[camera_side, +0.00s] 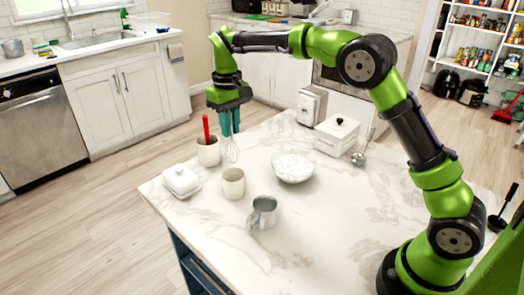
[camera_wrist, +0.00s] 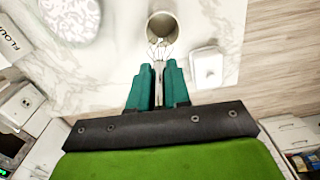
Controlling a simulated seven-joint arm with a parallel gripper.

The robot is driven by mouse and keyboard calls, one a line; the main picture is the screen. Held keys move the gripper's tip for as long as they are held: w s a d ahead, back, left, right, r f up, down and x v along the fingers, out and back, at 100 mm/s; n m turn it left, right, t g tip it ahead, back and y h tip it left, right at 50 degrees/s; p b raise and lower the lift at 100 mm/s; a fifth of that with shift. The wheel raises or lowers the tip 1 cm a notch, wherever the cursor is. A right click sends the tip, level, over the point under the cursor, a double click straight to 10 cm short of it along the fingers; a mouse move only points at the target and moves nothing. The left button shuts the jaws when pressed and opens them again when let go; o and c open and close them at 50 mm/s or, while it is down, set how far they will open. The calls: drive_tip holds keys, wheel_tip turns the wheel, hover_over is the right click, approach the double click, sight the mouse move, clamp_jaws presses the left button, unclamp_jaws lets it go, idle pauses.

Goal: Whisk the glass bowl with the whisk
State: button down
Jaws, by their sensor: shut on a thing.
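The glass bowl (camera_side: 294,180) sits on the marble counter, filled with a white substance. In the wrist view the bowl (camera_wrist: 97,27) is at the upper left, cut off by the picture edge. My gripper (camera_side: 230,132) has teal fingers pointing down, to the left of the bowl and above the counter. It is shut on the whisk (camera_side: 232,153), whose wire head hangs downward. In the wrist view the whisk (camera_wrist: 160,49) shows between the fingertips (camera_wrist: 158,66), its wires overlapping the near edge of a beige cup. The whisk is apart from the bowl.
A beige cup (camera_side: 233,184), a crock (camera_side: 208,153) with a red-handled utensil, a white butter dish (camera_side: 181,181) and a metal mug (camera_side: 263,213) stand around the whisk. The front counter is clear.

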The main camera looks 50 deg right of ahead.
drive_tip(key=s+d+r, duration=0.1)
drive_tip(key=s+d, duration=0.3)
drive_tip(key=d, duration=0.4)
drive_tip(key=s+d+r, duration=0.1)
drive_tip(key=s+d, duration=0.4)
drive_tip(key=d, duration=0.4)
wheel_tip(320, 180, down, 11)
drive_tip(key=shift+w+a, duration=0.25)
drive_tip(key=shift+s, duration=0.15)
idle(0.3)
